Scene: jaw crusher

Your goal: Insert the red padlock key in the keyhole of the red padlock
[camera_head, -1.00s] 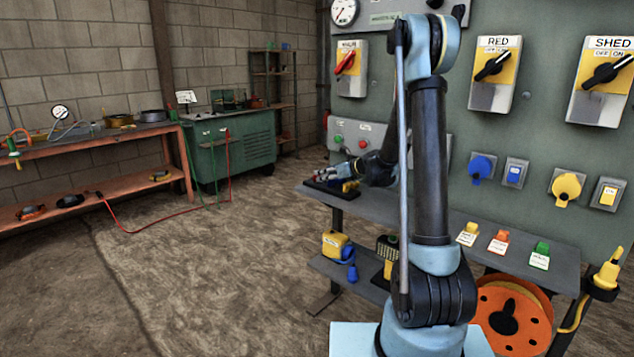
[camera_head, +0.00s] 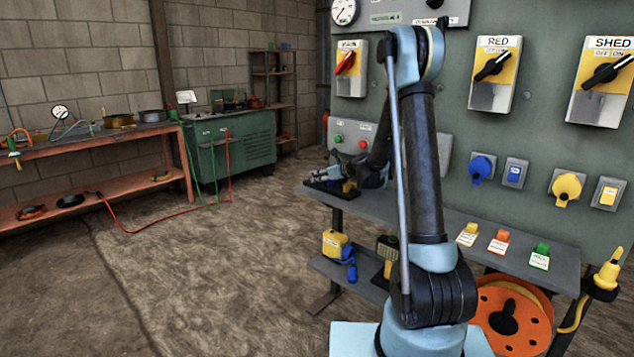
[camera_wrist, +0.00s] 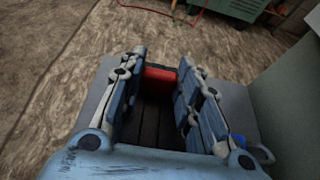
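My gripper (camera_wrist: 161,60) is open in the wrist view, with its two blue fingers apart. A red block-like thing (camera_wrist: 160,78) shows between and just beyond the fingers; it may be the red padlock, but no keyhole or key can be made out. I cannot tell whether the fingers touch it. In the head view my gripper (camera_head: 320,171) is small, low over the black tray (camera_head: 326,189) at the left end of the grey bench. A blue thing with a metal loop (camera_wrist: 259,148), likely a blue padlock, is partly hidden by the right finger.
The grey bench (camera_head: 410,212) runs along the switch panel (camera_head: 455,130). Yellow, orange and green tagged items (camera_head: 499,241) stand on its right part. A yellow item with a blue plug (camera_head: 337,243) sits on the lower shelf. The floor to the left is open.

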